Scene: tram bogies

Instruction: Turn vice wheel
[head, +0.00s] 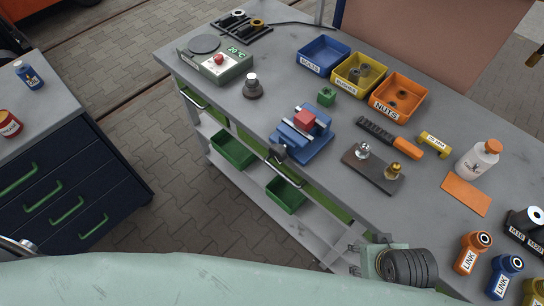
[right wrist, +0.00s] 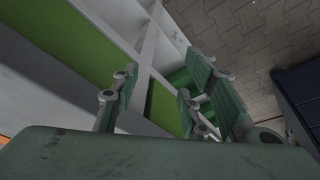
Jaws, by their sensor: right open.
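A blue vice (head: 303,138) stands near the front edge of the grey workbench, with a red block (head: 304,119) at its jaws. Its grey wheel (head: 278,154) is at the front end, by the bench edge; its details are too small to tell. My right gripper (head: 354,258) is low in the head view, beside the front of the bench, right of and nearer than the wheel, and apart from it. In the right wrist view its green fingers (right wrist: 160,82) are spread and empty. The vice does not show there. My left gripper is not in view.
The workbench (head: 340,205) holds a scale (head: 216,63), several labelled bins (head: 322,55), a dark plate with knobs (head: 372,172), a white bottle (head: 478,160) and link parts (head: 472,252). Green bins (head: 233,149) sit on its lower shelf. A dark drawer cabinet (head: 75,165) stands left, across open floor.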

